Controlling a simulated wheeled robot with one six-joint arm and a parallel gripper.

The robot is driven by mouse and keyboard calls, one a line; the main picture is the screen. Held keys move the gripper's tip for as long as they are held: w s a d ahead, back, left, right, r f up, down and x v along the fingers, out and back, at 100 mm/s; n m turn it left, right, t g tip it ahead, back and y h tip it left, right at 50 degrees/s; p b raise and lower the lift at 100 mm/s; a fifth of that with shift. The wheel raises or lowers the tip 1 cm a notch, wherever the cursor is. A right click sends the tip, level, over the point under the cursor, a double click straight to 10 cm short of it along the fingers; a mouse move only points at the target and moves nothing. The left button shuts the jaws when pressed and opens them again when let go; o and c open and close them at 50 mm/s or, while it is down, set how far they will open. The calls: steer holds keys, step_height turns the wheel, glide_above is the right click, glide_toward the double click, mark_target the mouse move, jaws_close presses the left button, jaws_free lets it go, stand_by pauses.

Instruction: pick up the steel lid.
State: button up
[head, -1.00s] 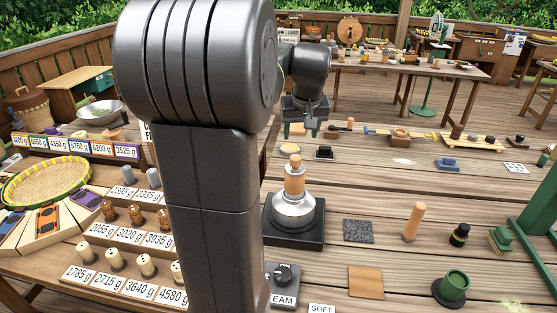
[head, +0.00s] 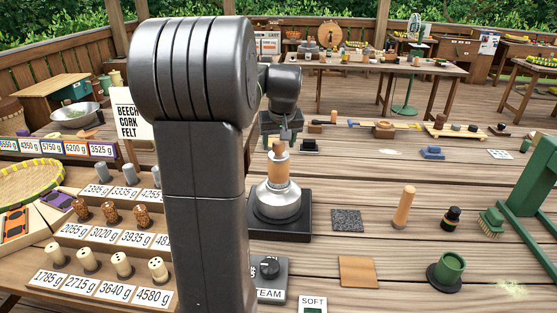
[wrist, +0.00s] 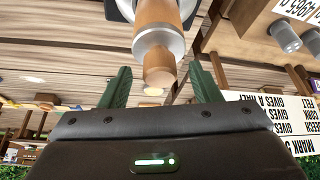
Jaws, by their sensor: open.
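The steel lid (head: 279,203) is a shiny dome with a tall wooden handle (head: 279,172). It stands upright on a square black base (head: 292,230) in the middle of the head view. My gripper (head: 285,134) is just above and behind the handle top in the head view, partly hidden by my own arm. In the wrist view, the green fingers (wrist: 158,70) are spread apart, with the wooden handle and its steel collar (wrist: 158,42) showing between and beyond them. The gripper holds nothing.
A dark felt square (head: 347,220), a wooden peg (head: 404,207) and a green cup (head: 448,272) lie to the right. A black knob box (head: 269,277) is in front. Labelled weights (head: 123,265) stand at left. Bare planks lie between the right-hand objects.

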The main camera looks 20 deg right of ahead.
steer(key=shift+x, duration=0.85)
steer(key=shift+r, duration=0.1)
steer(key=c, duration=1.1)
